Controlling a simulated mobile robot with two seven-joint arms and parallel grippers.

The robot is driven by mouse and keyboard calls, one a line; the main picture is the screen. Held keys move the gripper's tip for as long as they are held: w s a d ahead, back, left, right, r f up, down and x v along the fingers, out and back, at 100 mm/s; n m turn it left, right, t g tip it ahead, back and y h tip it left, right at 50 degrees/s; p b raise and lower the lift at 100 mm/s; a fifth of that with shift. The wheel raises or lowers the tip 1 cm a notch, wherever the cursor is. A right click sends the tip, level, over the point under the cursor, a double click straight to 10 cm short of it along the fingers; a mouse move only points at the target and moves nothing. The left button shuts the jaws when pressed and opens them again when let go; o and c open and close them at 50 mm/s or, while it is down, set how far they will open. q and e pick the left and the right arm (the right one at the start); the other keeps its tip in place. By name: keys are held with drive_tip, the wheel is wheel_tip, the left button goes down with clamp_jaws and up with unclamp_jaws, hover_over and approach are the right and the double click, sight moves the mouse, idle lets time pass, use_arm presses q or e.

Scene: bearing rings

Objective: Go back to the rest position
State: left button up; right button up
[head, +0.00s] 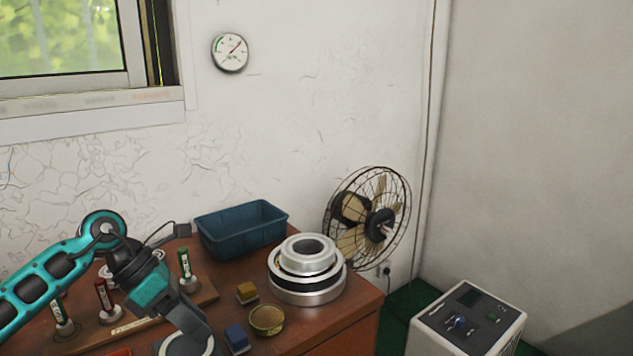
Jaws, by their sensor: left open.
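My left arm enters from the left, and my left gripper (198,332) points down over the front of the brown table (345,317). It is open; its fingertips are hard to make out at the bottom edge. A pale metal ring (172,347) shows partly behind and below it, cut off by the frame. I cannot tell whether they touch. A stack of silver bearing rings (308,291) stands on the table to the right, apart from the gripper. My right gripper is out of view.
A blue bin (241,238) stands at the back. A wooden rack (205,297) holds several upright pegs, partly behind my arm. Yellow (247,293) and blue (236,339) blocks and a brass tin (267,319) lie near the gripper. A fan (368,222) and a white machine (466,318) are right.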

use_arm(q)
drive_tip(key=s+d+r+n+t+h+p, duration=0.25)
drive_tip(key=d+n+t+h, duration=0.55)
drive_tip(key=d+n+h, duration=0.45)
drive_tip(key=s+a+f+n+t+y, duration=0.2)
drive_tip(key=f+n+t+y, duration=0.4)
drive_tip(key=n, duration=0.5)
drive_tip(key=s+a+f+n+t+y, duration=0.1)
drive_tip(key=a+f+n+t+y, duration=0.2)
drive_tip(key=n+y, duration=0.7)
drive_tip(key=s+a+f+n+g+y+p, duration=0.1)
drive_tip(key=s+a+f+n+g+y, duration=0.1)
drive_tip(key=s+f+n+g, duration=0.4)
drive_tip(key=s+f+n, duration=0.4)
drive_tip(key=s+f, duration=0.1)
drive_tip(key=f, duration=0.2)
drive_tip(key=shift+s+a, duration=0.2)
drive_tip(key=shift+s, duration=0.15)
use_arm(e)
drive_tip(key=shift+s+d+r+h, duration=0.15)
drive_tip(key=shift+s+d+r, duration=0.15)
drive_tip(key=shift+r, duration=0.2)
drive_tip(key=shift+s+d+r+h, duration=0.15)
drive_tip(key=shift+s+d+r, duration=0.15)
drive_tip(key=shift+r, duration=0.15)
use_arm(q)
drive_tip(key=shift+a+n, duration=0.1)
drive_tip(key=shift+n, duration=0.25)
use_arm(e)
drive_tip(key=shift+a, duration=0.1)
